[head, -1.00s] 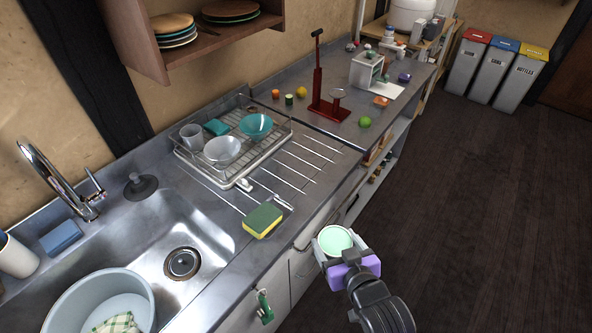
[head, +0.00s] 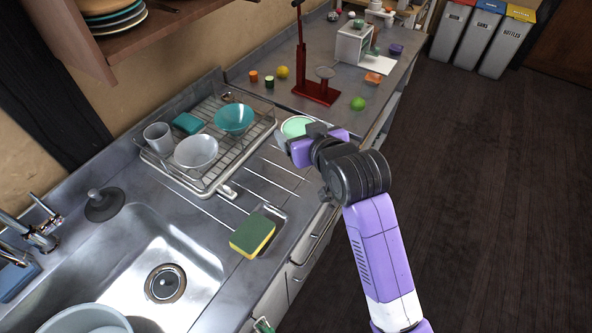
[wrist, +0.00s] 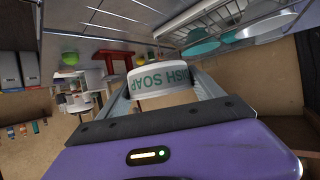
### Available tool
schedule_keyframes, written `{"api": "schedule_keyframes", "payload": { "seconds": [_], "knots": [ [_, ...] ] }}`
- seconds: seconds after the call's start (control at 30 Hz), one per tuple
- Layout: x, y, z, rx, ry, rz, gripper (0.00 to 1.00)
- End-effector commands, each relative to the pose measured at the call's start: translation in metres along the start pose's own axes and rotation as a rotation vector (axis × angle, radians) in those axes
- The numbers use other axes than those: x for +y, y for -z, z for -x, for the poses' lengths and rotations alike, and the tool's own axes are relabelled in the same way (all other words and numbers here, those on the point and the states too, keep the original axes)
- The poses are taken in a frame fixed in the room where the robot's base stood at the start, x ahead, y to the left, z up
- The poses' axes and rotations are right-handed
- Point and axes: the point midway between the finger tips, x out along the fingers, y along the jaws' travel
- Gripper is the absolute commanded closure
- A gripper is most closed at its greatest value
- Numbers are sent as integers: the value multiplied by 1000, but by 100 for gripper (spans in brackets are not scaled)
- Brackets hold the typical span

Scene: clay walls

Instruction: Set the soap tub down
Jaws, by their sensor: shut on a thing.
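The soap tub (head: 297,126) is a white tub with pale green contents. In the wrist view the tub (wrist: 160,72) shows green lettering reading "DISH SOAP", upside down in that picture. My gripper (head: 293,143) is shut on the tub, one finger on each side of it. In the head view the tub is over the right part of the ridged steel drainboard (head: 232,205), near the counter's front edge. My gripper and wrist hide part of the tub and the surface around it. I cannot tell whether the tub's base touches the counter.
A dish rack (head: 205,150) with bowls and a cup stands left of the tub. A sponge (head: 252,234) lies nearer, by the sink (head: 160,260). Bare steel lies between rack and sponge.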

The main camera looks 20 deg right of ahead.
Motion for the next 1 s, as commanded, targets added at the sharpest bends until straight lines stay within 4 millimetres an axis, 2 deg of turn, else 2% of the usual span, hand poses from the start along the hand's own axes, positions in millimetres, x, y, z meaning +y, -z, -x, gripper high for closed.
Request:
{"api": "schedule_keyframes", "payload": {
  "seconds": [0.1,0.33,0.57,0.8,1.0],
  "knots": [
    [0,-29,-13,-3,0,0,78],
    [0,-74,-35,-1,0,1,78],
    [0,-90,-44,4,0,0,78],
    [0,-121,-58,0,-1,0,78],
    [1,-128,-63,4,-1,-1,78]
  ]
}}
